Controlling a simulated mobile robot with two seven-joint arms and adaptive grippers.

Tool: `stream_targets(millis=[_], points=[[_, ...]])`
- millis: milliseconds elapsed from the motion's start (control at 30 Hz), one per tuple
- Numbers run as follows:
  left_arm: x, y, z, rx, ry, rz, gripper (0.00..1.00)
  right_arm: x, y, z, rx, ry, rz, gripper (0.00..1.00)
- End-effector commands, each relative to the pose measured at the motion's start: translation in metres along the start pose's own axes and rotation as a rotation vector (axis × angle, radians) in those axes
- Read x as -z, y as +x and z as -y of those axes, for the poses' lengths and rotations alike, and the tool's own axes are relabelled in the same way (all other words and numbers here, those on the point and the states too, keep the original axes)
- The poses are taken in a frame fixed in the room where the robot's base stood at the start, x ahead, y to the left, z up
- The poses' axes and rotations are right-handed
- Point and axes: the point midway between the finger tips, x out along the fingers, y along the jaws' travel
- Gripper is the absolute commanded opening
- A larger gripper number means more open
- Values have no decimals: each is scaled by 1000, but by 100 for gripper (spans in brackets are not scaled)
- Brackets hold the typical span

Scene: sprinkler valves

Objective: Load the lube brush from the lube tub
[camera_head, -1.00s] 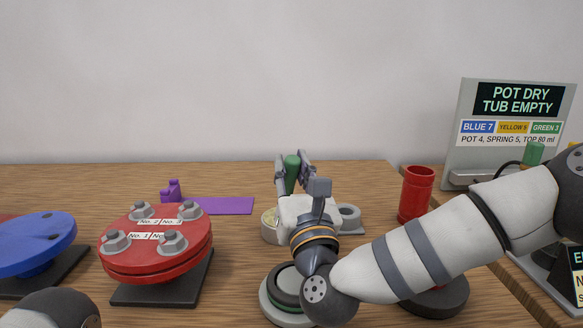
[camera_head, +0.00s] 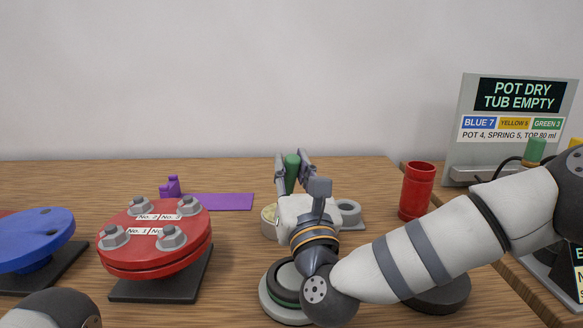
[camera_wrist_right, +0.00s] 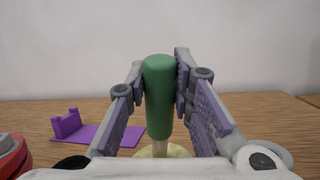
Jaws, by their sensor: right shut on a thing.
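My right gripper (camera_head: 291,172) is shut on the green handle of the lube brush (camera_head: 292,180) behind the middle of the table. In the right wrist view the fingers (camera_wrist_right: 160,95) close on both sides of the upright green handle (camera_wrist_right: 158,85), and a pale shaft runs down from it. The lube tub (camera_head: 267,222), a round pale cup with a cream filling, stands just left of my right wrist and is mostly hidden by it. Its cream top (camera_wrist_right: 172,150) shows below the brush. The bristles are hidden, so I cannot tell how deep they sit. My left gripper is out of view.
A red bolted flange (camera_head: 155,262) and a blue one (camera_head: 40,240) stand at left. A purple strip (camera_head: 222,202) lies behind. A red cylinder (camera_head: 417,190) stands at right, near a sign reading "POT DRY TUB EMPTY" (camera_head: 519,95). A grey-green round part (camera_head: 280,298) is in front.

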Motion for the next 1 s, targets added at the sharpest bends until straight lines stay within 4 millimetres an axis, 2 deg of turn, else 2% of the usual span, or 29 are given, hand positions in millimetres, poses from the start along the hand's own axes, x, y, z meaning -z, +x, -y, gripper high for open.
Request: stream_targets(millis=[167,800,1000], points=[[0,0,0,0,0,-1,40,1,0,0,0,-1,-4,0],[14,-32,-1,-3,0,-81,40,-64,21,-7,0,-1,3,0],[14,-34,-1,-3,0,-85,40,-66,23,-8,0,-1,-1,0]])
